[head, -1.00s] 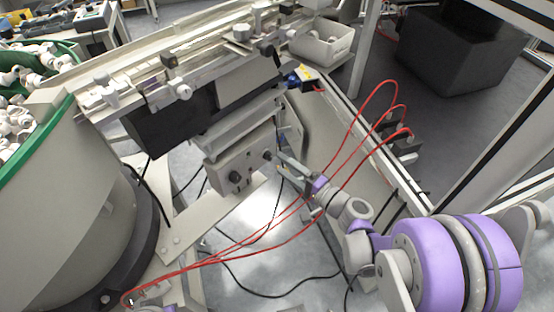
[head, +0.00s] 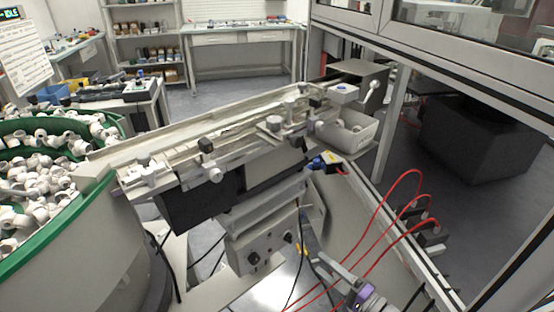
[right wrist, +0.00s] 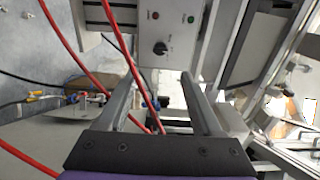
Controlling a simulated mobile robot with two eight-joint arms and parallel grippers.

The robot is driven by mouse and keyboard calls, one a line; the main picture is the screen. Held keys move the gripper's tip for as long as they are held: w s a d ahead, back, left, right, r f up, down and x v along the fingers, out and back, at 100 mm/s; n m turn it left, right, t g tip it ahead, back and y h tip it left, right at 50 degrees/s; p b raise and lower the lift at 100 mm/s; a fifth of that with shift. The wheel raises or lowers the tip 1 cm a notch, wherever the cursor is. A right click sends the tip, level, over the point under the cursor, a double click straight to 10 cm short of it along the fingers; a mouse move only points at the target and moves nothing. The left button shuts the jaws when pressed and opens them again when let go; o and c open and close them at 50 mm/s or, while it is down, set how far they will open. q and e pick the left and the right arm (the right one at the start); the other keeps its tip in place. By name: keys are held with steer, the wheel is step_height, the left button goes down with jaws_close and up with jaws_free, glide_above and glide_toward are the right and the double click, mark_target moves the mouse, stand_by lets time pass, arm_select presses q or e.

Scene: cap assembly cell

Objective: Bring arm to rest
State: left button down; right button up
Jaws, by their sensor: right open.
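My right gripper (head: 328,266) is at the bottom of the head view, beside the grey control box (head: 262,247) under the feeder track. In the right wrist view its two fingers (right wrist: 158,80) stand apart with nothing held between them. Most of the right arm is below the head view's edge. My left gripper is not in view.
Red hoses (head: 378,212) loop close to the right arm, and one (right wrist: 132,75) crosses between the fingers in the wrist view. A green-rimmed bowl (head: 15,268) of white caps stands at left. The feeder track (head: 215,140) runs across the middle. A frame post (head: 394,125) stands at right.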

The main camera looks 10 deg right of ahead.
steer(key=s+a+f+n+g+h, duration=0.2)
steer(key=s+a+f+n+g, duration=0.45)
steer(key=s+a+g, duration=0.25)
steer(key=s+d+n+g+h, duration=0.2)
steer(key=s+d+n+h, duration=0.45)
steer(key=s, duration=0.35)
step_height(320, 180, up, 24)
steer(key=w+m+p, duration=0.1)
steer(key=p, duration=2)
steer(key=shift+w+a+r+t, duration=0.15)
steer(key=shift+w+a+t, duration=0.1)
steer(key=shift+a+t, duration=0.15)
steer(key=shift+s+h, duration=0.1)
steer(key=shift+h, duration=0.15)
steer(key=shift+c, duration=1.3)
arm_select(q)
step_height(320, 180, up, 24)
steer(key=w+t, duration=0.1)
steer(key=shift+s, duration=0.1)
